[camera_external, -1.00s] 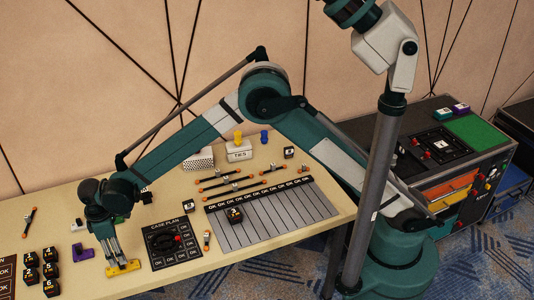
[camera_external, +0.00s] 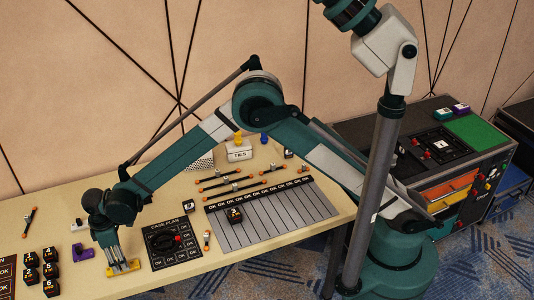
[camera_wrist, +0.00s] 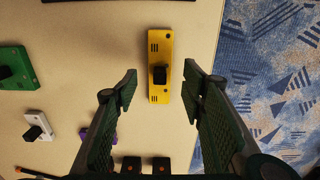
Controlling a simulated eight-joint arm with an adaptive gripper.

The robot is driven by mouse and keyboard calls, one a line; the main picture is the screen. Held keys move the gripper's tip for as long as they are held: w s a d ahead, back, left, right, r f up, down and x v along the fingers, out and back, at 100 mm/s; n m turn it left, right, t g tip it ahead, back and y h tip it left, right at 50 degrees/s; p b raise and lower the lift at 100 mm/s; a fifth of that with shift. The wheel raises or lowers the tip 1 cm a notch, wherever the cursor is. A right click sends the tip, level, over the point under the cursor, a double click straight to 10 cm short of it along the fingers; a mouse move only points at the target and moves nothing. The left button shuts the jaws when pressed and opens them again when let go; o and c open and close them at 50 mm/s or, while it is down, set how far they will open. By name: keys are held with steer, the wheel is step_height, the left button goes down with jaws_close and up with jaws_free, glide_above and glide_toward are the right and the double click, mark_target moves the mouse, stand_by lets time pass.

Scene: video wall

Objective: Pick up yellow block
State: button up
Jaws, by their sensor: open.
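The yellow block (camera_wrist: 160,90) lies flat on the table near its front edge, a long plate with a dark knob in its middle. In the external view the yellow block (camera_external: 122,268) is just under my fingertips. My gripper (camera_wrist: 158,82) is open in the wrist view, with one finger on each side of the block and a gap to both. The external view shows my gripper (camera_external: 118,262) pointing down at the block. I cannot tell from these frames how high the fingertips are above the table.
A purple block (camera_external: 84,253) lies just left of my gripper. Several black numbered cubes (camera_external: 51,270) stand farther left. The black case plan board (camera_external: 172,242) lies to the right. In the wrist view, a green block (camera_wrist: 14,68) and a white block (camera_wrist: 38,125) lie left. The table edge is close.

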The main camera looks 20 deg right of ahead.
steer(key=shift+f, duration=1.75)
steer(key=c, duration=1.1)
steer(key=shift+r+p, duration=0.45)
steer(key=shift+r, duration=4.55)
